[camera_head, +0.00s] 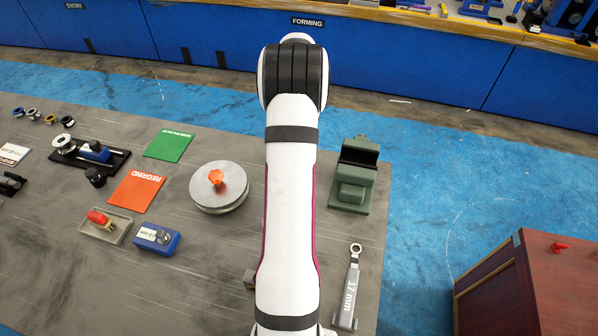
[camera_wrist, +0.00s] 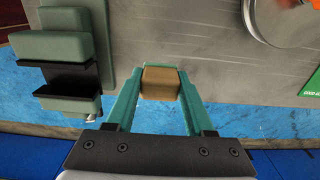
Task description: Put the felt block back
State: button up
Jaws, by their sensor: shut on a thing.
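The tan felt block (camera_wrist: 160,84) sits between the two teal fingers of my gripper (camera_wrist: 161,74) in the wrist view. The fingers are shut on its sides. I cannot tell whether the block touches the grey table (camera_wrist: 185,45) or hangs above it. Below it in that picture are the table edge and the blue floor. In the head view my arm hides the gripper and the held block.
A green vise (camera_head: 354,180) stands right of my arm, also in the wrist view (camera_wrist: 65,48). A round metal plate (camera_head: 215,195) with an orange knob is left. A 17 mm wrench (camera_head: 350,292) lies front right.

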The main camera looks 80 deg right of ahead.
notch_tip(320, 180, down, 8)
jog(key=shift+f, duration=0.1)
jog(key=shift+f, duration=0.2)
jog(key=o, duration=1.3)
